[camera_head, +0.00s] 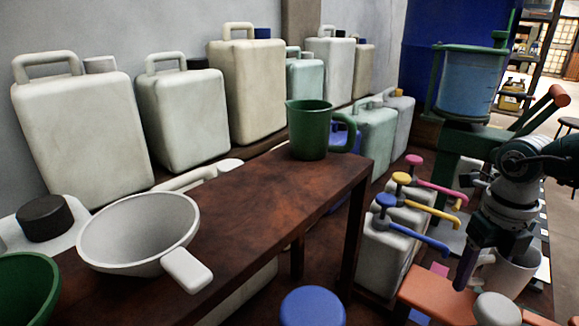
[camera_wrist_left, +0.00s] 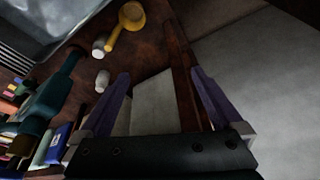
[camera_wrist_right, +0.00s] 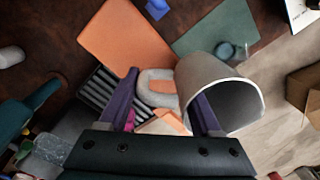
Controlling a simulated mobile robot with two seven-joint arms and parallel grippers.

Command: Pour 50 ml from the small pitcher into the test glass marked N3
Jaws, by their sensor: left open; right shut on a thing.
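A light grey pitcher (camera_head: 517,272) is at the right in the head view, roughly upright beside my right gripper (camera_head: 470,262). In the right wrist view the pitcher (camera_wrist_right: 216,84) shows its open mouth; its looped handle lies between the purple fingers of my right gripper (camera_wrist_right: 163,88), which is shut on it. Its contents cannot be made out. A small clear glass (camera_wrist_right: 228,51) is near the green mat; I can read no mark N3 on it. My left gripper (camera_wrist_left: 160,77) is open and empty in the left wrist view, and out of the head view.
A green pitcher (camera_head: 308,131) and a white handled bowl (camera_head: 140,232) stand on the brown bench (camera_head: 262,208). Several pump canisters (camera_head: 385,255) stand right of it. An orange board (camera_wrist_right: 125,42) and a green mat (camera_wrist_right: 222,27) lie under my right gripper. A blue vat (camera_head: 465,85) stands behind.

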